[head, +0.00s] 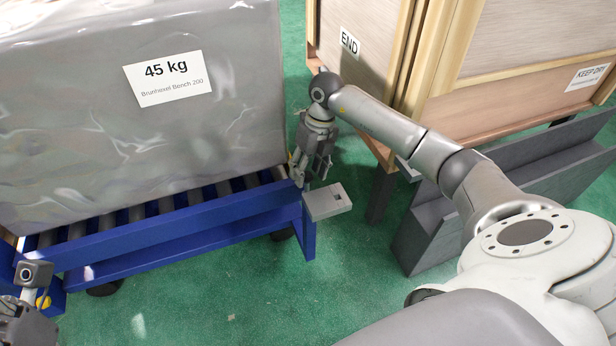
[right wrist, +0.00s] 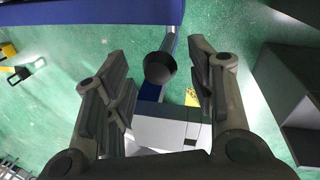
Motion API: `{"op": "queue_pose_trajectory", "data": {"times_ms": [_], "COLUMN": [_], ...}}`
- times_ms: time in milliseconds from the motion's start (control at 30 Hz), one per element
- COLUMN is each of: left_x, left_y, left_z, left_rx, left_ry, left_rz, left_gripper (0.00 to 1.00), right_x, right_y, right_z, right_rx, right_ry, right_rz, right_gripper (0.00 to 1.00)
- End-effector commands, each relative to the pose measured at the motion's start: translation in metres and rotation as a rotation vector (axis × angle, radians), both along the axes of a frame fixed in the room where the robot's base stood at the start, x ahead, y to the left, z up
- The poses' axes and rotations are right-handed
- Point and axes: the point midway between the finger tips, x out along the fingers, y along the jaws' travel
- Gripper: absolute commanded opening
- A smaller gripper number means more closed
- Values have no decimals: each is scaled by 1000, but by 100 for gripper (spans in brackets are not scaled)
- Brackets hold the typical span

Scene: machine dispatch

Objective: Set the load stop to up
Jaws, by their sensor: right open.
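A blue roller cart (head: 190,222) carries the load. At its right end, a dark round knob (right wrist: 160,68), perhaps the load stop's handle, lies between my right gripper's fingers in the right wrist view, with clear gaps on both sides. My right gripper (head: 312,178) is open and points down at the cart's right corner, hiding the knob in the head view. A light grey plate (head: 327,202) with a dark square opening sticks out there; it also shows in the right wrist view (right wrist: 165,133). The stop's position is unclear. My left gripper (head: 22,322) is partly cut off at lower left.
A grey wrapped load (head: 140,110) labelled 45 kg stands on the rollers. A wooden crate (head: 365,60) marked END stands close behind my right arm. A dark grey rack (head: 520,180) is at right. Green floor (head: 250,290) is open in front.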

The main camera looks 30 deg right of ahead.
Motion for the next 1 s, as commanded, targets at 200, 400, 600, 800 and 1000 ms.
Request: {"op": "queue_pose_trajectory", "data": {"times_ms": [200,400,600,800,1000], "left_x": [0,1,0,0,0], "left_y": [0,0,0,0,0], "left_z": [2,2,2,2,4], "left_rx": [1,1,1,1,1], "left_ry": [-14,-14,-14,-14,-15], "left_rz": [1,1,0,0,0], "left_gripper": [40,40,40,40,40], "right_x": [0,0,0,0,0], "right_y": [2,2,2,2,2], "right_z": [-9,-9,-9,-9,-7], "right_rx": [0,0,0,0,-1], "right_ry": [-1,-1,0,0,0], "right_rz": [0,0,1,1,0], "right_gripper": [51,51,25,0,0]}}
